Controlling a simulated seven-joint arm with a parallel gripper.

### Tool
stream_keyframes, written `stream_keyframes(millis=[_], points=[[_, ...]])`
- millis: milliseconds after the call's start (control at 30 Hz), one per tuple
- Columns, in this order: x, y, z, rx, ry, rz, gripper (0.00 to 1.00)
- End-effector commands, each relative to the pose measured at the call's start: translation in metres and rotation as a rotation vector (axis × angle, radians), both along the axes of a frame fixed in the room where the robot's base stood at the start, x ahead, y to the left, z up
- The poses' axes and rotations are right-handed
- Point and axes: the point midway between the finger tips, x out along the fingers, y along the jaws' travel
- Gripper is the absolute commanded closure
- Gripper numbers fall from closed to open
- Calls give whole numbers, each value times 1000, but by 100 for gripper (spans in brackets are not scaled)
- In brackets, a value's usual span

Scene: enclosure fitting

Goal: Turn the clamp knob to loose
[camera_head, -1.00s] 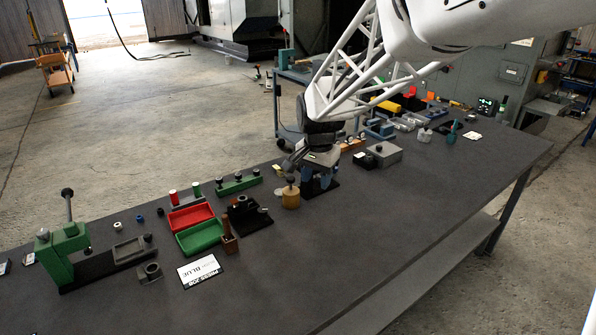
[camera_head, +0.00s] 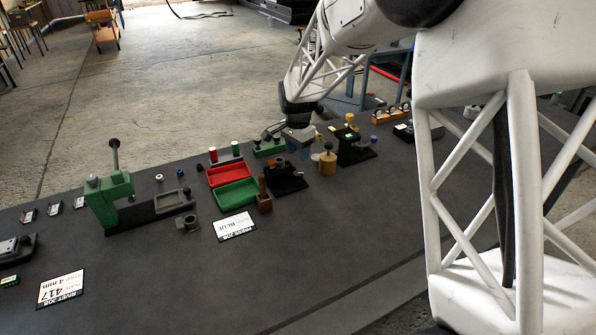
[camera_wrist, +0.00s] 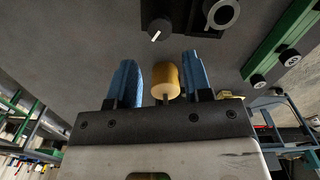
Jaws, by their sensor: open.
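A black fixture (camera_head: 287,184) with a grey ring stands right of the green tray. A small black knob with a white pointer line (camera_wrist: 159,29) shows beside the fixture (camera_wrist: 186,10) in the wrist view; I take it as the clamp knob. My gripper (camera_wrist: 160,72) has its two blue fingers apart and nothing clasped. In the head view my gripper (camera_head: 298,148) hangs behind the fixture, left of a tan cylinder (camera_head: 328,163). In the wrist view the cylinder (camera_wrist: 165,80) shows between the fingers, apparently below them and not held.
Red (camera_head: 222,174) and green (camera_head: 236,194) trays lie left of the fixture. A green rail (camera_wrist: 283,52) with black knobs is nearby. Another black stand (camera_head: 356,153) is right of the cylinder.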

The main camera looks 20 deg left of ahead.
Motion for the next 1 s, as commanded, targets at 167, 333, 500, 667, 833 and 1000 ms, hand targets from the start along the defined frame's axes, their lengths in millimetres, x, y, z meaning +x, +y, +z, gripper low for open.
stream_keyframes(millis=[167,333,500,667,833,1000], points=[[0,0,0,0,0,0,54],[0,0,-1,0,0,0,54],[0,-1,-8,0,1,1,54],[0,-1,-24,-1,2,1,54],[0,-1,-44,0,1,1,54],[0,-1,-64,0,1,1,54]])
